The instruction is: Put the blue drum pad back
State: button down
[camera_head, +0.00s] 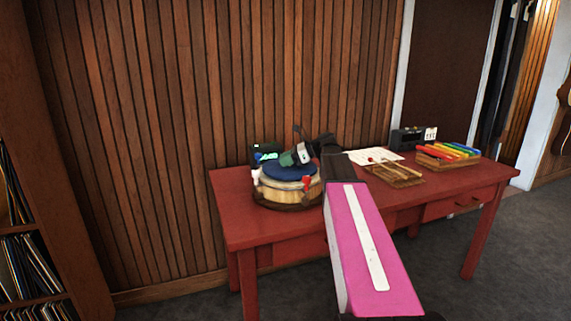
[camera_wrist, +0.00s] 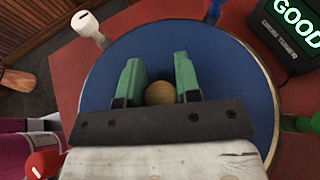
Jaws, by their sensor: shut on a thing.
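The blue drum pad (camera_head: 283,174) is a round blue disc over a pale wooden drum (camera_head: 285,193) at the left end of the red table. In the wrist view the pad (camera_wrist: 235,75) fills the middle, with a round wooden knob (camera_wrist: 160,93) at its centre. My gripper (camera_wrist: 159,78) has green fingers shut on this knob; it also shows over the pad in the head view (camera_head: 289,158). Coloured pegs stand around the rim: white (camera_wrist: 86,26), red (camera_wrist: 42,164), blue (camera_wrist: 213,11) and green (camera_wrist: 300,124). Whether the pad touches the drum is hard to tell.
A black tuner box (camera_wrist: 287,28) reading GOOD stands close behind the drum. On the red table (camera_head: 245,226) are also a paper sheet, a wooden tray with mallets (camera_head: 394,172), a colourful xylophone (camera_head: 448,152) and a dark box (camera_head: 410,138). A wood-panelled wall is behind.

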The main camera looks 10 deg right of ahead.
jog(key=shift+f, duration=0.6)
jog(key=c, duration=0.8)
grip_release()
jog(key=shift+f, duration=0.1)
notch_tip(320, 180, up, 5)
send_over(314, 166)
jog(key=shift+a+f, duration=0.15)
jog(key=shift+a, duration=0.2)
jog(key=shift+d, duration=0.2)
jog(key=shift+s, duration=0.1)
